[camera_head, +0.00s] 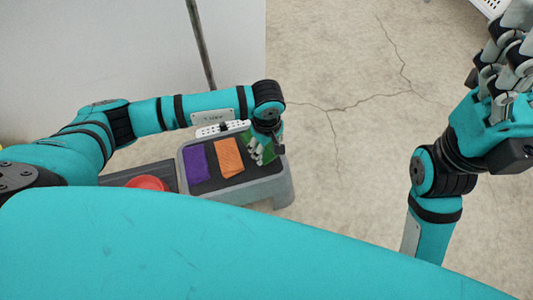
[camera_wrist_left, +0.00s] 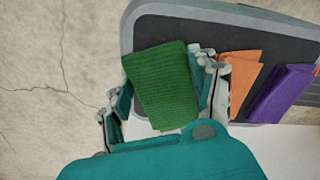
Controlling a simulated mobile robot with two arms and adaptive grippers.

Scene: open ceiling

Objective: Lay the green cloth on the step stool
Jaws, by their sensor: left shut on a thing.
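The grey step stool (camera_head: 281,188) with a dark top stands below my left arm; it also fills the upper right of the left wrist view (camera_wrist_left: 225,33). My left gripper (camera_head: 262,157) is over the stool's right end in the head view, pointing down. It is shut on the green cloth (camera_wrist_left: 163,80), which hangs flat between its fingers (camera_wrist_left: 158,97). The cloth overlaps the stool's top in view; I cannot tell whether it touches it. In the head view the fingers mostly hide the cloth. My right gripper (camera_head: 503,70) is raised at the upper right, with no cloth visible in it.
An orange cloth (camera_head: 229,158) and a purple cloth (camera_head: 195,163) lie side by side on the stool, left of my left gripper in the head view. A red round object (camera_head: 148,183) sits on a dark surface left of the stool. Cracked floor (camera_head: 340,80) lies open to the right.

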